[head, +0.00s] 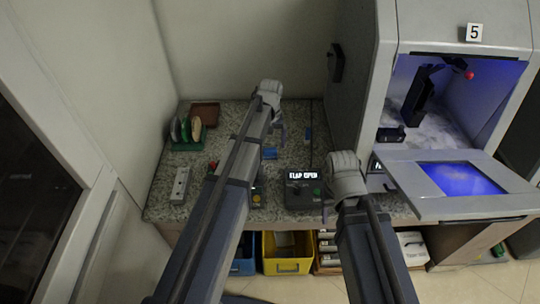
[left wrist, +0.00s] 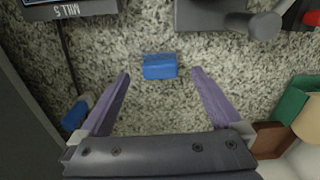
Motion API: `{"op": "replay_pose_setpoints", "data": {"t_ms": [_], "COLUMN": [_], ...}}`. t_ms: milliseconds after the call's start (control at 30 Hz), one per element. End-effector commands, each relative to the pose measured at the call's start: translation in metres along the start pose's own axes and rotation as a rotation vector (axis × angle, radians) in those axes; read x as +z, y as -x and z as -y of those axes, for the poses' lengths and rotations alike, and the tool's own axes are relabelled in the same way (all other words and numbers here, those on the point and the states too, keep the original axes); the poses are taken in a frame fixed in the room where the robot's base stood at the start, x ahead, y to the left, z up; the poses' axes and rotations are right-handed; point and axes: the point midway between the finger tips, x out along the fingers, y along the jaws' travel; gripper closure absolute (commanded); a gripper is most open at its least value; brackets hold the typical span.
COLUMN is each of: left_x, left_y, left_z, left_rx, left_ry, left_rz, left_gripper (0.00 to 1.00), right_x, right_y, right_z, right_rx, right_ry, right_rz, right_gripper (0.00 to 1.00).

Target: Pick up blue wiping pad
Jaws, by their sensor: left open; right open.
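A small blue block, which looks like the wiping pad (head: 270,154), lies flat on the speckled worktop. In the left wrist view the same blue pad (left wrist: 159,66) sits just beyond and between the two spread fingertips. My left gripper (left wrist: 160,78) is open and empty; its arm reaches over the worktop in the head view, and its fingers (head: 281,130) are partly hidden there. My right gripper (head: 347,192) is at the worktop's front edge, right of a small control box, away from the pad. Its fingers are hard to make out.
A second blue item (head: 308,135) lies further right on the worktop. A control box (head: 304,188) reading "FLAP OPEN" stands at the front. A green rack (head: 187,143) and a brown tray (head: 205,115) are at left. The machine's open flap (head: 455,206) juts out at right.

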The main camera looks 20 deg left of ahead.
Motion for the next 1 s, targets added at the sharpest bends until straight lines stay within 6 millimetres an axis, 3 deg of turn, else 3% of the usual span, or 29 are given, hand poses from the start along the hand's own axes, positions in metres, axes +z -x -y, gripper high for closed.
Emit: {"op": "replay_pose_setpoints", "data": {"t_ms": [333, 667, 1000], "left_x": [-0.006, -0.006, -0.006], "left_y": [-0.045, -0.046, -0.046], "left_z": [0.0, 0.0, 0.0], "left_rx": [0.0, 0.0, 0.0], "left_ry": [0.0, 0.0, 0.0], "left_rz": [0.0, 0.0, 0.0], "left_gripper": [0.0, 0.01, 0.39], "right_x": [-0.003, -0.003, -0.003], "right_y": [-0.045, -0.046, -0.046], "right_z": [0.004, 0.004, 0.004], "right_rx": [0.0, 0.0, 0.0], "right_ry": [0.0, 0.0, 0.0], "right_rz": [0.0, 0.0, 0.0], "right_gripper": [0.5, 0.5, 0.5]}}
